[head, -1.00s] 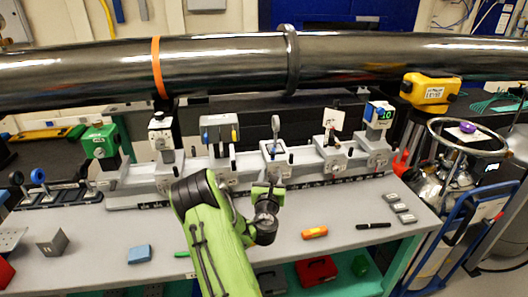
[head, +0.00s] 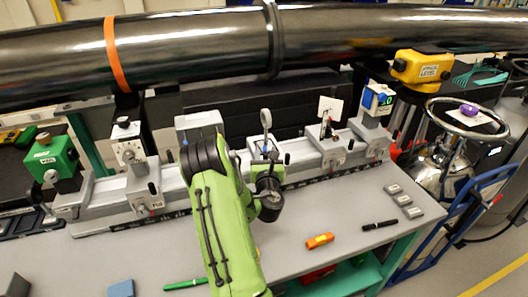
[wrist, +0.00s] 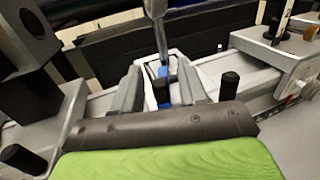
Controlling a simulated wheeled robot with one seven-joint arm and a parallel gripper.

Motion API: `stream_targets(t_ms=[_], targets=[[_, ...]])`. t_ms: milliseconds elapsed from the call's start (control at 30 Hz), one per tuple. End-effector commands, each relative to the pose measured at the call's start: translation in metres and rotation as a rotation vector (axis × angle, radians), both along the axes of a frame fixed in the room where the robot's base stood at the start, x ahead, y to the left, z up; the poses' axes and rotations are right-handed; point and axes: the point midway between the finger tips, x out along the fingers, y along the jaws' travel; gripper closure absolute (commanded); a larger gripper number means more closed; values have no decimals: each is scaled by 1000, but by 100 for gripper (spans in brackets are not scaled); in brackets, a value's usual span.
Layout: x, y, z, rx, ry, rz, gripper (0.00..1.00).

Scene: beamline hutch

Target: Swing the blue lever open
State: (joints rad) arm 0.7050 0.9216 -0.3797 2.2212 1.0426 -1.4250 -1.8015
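In the wrist view the blue lever (wrist: 162,73) is a small upright blue piece below a grey post, on a pale carriage. My gripper (wrist: 159,78) is open, its two grey fingers apart on either side of the lever. No contact is visible, and I cannot tell how deep the lever sits between them. In the head view my gripper (head: 268,165) is at the rail, just below the post with a ring (head: 266,116). My wrist and arm hide most of the fingers and the lever there.
Other carriages stand on the rail, one with a white card (head: 330,107). Black pegs (wrist: 229,84) rise near my fingers. A large dark pipe (head: 190,42) crosses above. An orange item (head: 320,240) and a black pen (head: 380,225) lie on the bench; its front right is mostly clear.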

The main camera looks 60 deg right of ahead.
Motion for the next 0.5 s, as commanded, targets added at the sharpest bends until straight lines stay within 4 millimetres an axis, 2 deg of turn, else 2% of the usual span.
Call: stream_targets(t_ms=[33,300,500], targets=[[0,0,0,0,0,0,60],[0,0,0,0,0,0,100],[1,0,0,0,0,-6,100]])
